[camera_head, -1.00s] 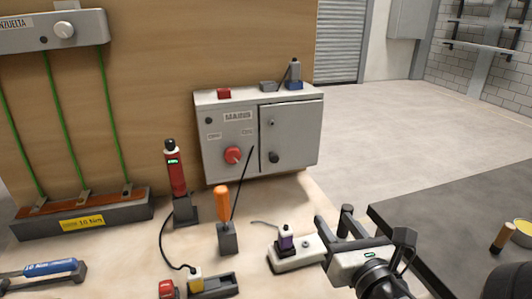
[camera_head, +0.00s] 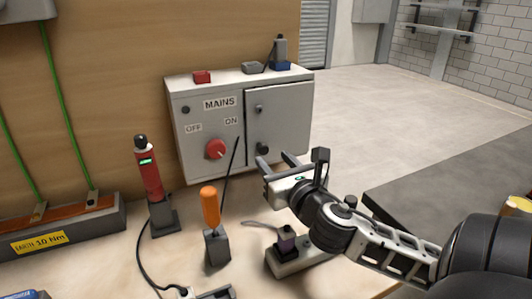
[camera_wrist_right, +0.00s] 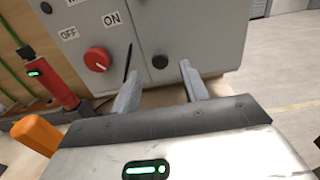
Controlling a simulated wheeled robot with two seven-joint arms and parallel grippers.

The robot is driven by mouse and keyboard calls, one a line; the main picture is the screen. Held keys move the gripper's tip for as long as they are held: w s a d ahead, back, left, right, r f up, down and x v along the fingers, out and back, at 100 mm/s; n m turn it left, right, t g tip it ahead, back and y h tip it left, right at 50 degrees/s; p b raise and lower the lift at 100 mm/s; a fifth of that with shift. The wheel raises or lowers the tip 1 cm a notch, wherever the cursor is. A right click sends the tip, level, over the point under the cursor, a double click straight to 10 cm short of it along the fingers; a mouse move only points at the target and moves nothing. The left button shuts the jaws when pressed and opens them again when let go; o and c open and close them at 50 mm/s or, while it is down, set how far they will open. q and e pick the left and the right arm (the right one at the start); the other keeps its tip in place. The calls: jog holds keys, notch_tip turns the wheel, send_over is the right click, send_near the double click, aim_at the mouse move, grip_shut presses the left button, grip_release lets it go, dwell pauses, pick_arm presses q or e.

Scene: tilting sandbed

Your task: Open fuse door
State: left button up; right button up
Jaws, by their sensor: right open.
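The grey MAINS box (camera_head: 190,108) stands against the wooden board. Its right half is the fuse door (camera_head: 288,115), which is closed. The door has a dark round knob (camera_head: 262,149) low on its left side and a smaller fitting (camera_head: 258,109) above. My right gripper (camera_head: 277,162) is open and empty, just in front of the lower door. In the right wrist view the two fingers (camera_wrist_right: 158,82) point at the door (camera_wrist_right: 205,30), with the knob (camera_wrist_right: 160,61) beyond and between their tips, apparently not touched. My left gripper is not in view.
A red rotary switch (camera_head: 216,149) is on the box's left half. An orange-handled tool (camera_head: 210,206) and a red tool (camera_head: 148,170) stand upright in holders. Floor is open at right.

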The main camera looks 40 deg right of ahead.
aim_at(264, 151)
jog(key=x, duration=0.5)
jog(key=shift+w, duration=0.1)
grip_shut()
